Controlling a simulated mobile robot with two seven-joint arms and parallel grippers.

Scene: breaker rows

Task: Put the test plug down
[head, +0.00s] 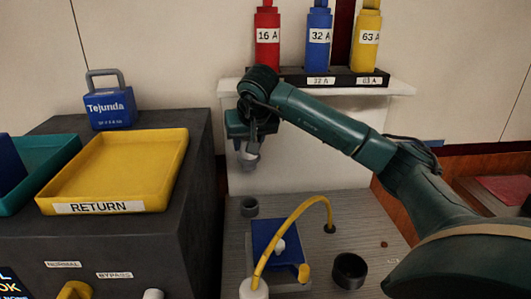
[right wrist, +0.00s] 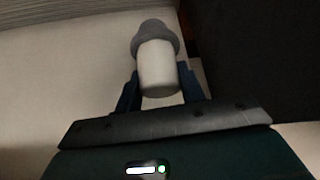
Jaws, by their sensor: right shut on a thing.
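My right gripper (head: 251,138) hangs above the grey ribbed worktop, in front of the pale upright panel. It is shut on the test plug (head: 249,159), a small white cylinder with a grey collar. In the right wrist view the test plug (right wrist: 157,68) sits between the two fingers of the gripper (right wrist: 160,90), its grey end pointing away. In the head view the plug is in the air, clear of a small dark ring-shaped holder (head: 249,207) on the worktop below it. My left gripper is not in view.
A wider black cup (head: 349,271) stands on the worktop (head: 370,215). A yellow cable (head: 292,215) arches over a blue block (head: 268,238). A yellow RETURN tray (head: 118,165) sits on the dark cabinet at left. Red, blue and yellow breakers (head: 318,40) stand on the shelf above.

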